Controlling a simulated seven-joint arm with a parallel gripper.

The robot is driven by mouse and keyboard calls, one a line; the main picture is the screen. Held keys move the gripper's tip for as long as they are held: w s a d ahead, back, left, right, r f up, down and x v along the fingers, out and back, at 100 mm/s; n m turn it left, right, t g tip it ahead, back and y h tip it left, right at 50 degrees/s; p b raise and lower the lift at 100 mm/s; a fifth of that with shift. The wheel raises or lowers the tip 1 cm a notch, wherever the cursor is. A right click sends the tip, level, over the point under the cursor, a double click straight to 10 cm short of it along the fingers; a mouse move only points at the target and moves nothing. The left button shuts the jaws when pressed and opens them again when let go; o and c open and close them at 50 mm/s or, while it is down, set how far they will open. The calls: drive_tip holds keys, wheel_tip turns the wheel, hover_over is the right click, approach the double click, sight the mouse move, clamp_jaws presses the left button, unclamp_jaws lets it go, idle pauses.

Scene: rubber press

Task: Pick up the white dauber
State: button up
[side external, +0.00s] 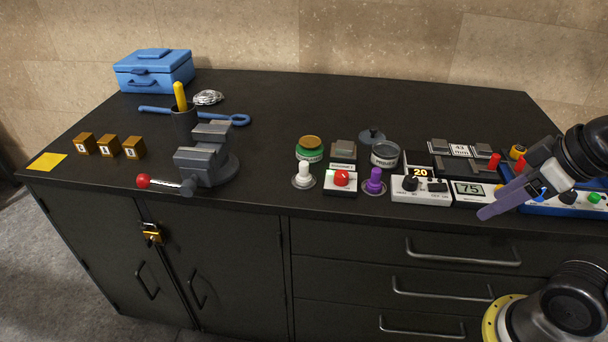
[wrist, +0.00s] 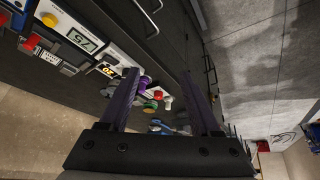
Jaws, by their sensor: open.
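The white dauber (side external: 303,175) stands upright on the dark bench top near its front edge, left of the red-button box in the side view. In the wrist view a small white shape (wrist: 167,102), apparently the dauber, shows far off between the fingers. My gripper (side external: 486,212) is at the right end of the bench, above the front edge and well to the right of the dauber. Its two purple fingers (wrist: 161,74) are spread apart with nothing between them.
A green tin with a gold lid (side external: 310,148), a red-button box (side external: 341,181) and a purple dauber (side external: 374,181) stand close to the white dauber. White display boxes (side external: 420,188) lie between it and my gripper. A grey vise (side external: 206,160) stands to the left.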

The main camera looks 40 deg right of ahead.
drive_tip(key=w+r+n, duration=0.8)
drive_tip(key=r+n, duration=0.2)
drive_tip(key=r, duration=0.3)
drive_tip(key=w+a+r+n+g, duration=0.1)
drive_tip(key=w+r+n, duration=0.2)
drive_tip(key=w, duration=0.2)
drive_tip(key=n+g, duration=0.4)
drive_tip(key=n, duration=0.4)
hover_over(304, 163)
wheel_tip(304, 163, down, 15)
drive_tip(key=shift+n, duration=0.3)
drive_tip(key=f, duration=0.5)
drive_tip(key=a+f, duration=0.1)
drive_tip(key=f, duration=0.2)
drive_tip(key=shift+w+f, duration=0.25)
drive_tip(key=shift+f, duration=0.1)
drive_tip(key=shift+s+d+f, duration=0.1)
drive_tip(key=shift+d+f, duration=0.05)
drive_tip(key=shift+f, duration=0.85)
drive_tip(key=shift+s+d+f, duration=0.1)
drive_tip(key=shift+d+f, duration=0.1)
drive_tip(key=shift+f, duration=0.75)
drive_tip(key=shift+s+d+f, duration=0.1)
drive_tip(key=shift+d+f, duration=0.05)
drive_tip(key=shift+f, duration=0.85)
